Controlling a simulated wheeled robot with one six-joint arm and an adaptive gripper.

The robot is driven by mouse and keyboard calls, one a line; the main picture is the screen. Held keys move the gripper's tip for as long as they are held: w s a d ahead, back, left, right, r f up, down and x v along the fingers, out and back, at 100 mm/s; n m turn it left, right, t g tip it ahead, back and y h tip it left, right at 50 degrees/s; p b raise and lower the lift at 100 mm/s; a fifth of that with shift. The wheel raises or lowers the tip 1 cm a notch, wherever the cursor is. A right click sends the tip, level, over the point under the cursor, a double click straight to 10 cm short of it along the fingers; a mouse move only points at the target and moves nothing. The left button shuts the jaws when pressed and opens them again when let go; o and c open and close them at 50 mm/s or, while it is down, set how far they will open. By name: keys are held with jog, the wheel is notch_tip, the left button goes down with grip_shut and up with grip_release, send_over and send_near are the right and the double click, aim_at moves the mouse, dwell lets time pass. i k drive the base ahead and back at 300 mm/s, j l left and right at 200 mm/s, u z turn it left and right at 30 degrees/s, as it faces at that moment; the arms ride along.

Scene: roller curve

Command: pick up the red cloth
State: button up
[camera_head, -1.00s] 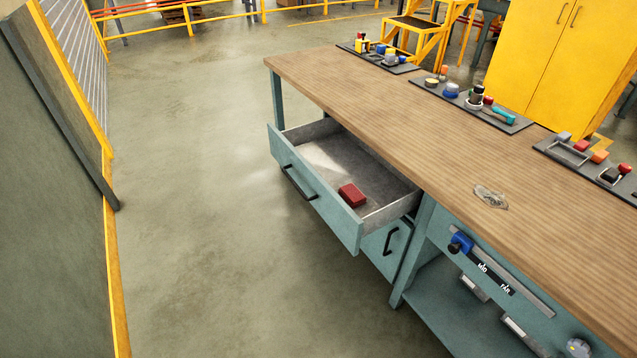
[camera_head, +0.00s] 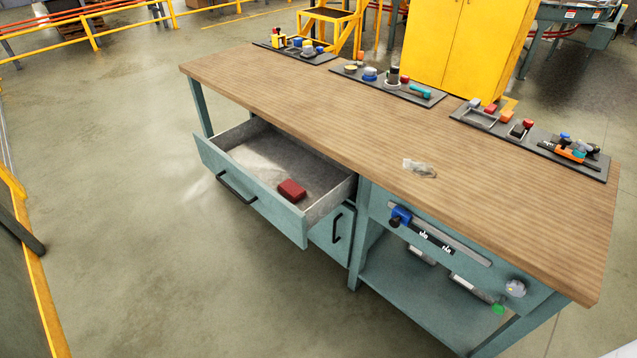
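A small dark red folded block, which looks like the red cloth (camera_head: 291,190), lies inside the open drawer (camera_head: 254,199), near its front right corner. The drawer is pulled out from the left part of the workbench (camera_head: 330,112). My gripper does not show in the head view, so its distance from the cloth cannot be seen.
Dark mats with small tools (camera_head: 388,86) line the bench's back edge. A crumpled clear item (camera_head: 419,168) lies on the otherwise bare top. A yellow cabinet (camera_head: 440,45) stands behind. The floor (camera_head: 130,210) left and front is open. A yellow-edged barrier (camera_head: 35,275) is at far left.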

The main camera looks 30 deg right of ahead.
aim_at(293, 192)
jog(key=i+j+z, duration=0.2)
jog(key=j+z, duration=0.15)
jog(key=i+j+z, duration=0.2)
jog(key=j+z, duration=0.15)
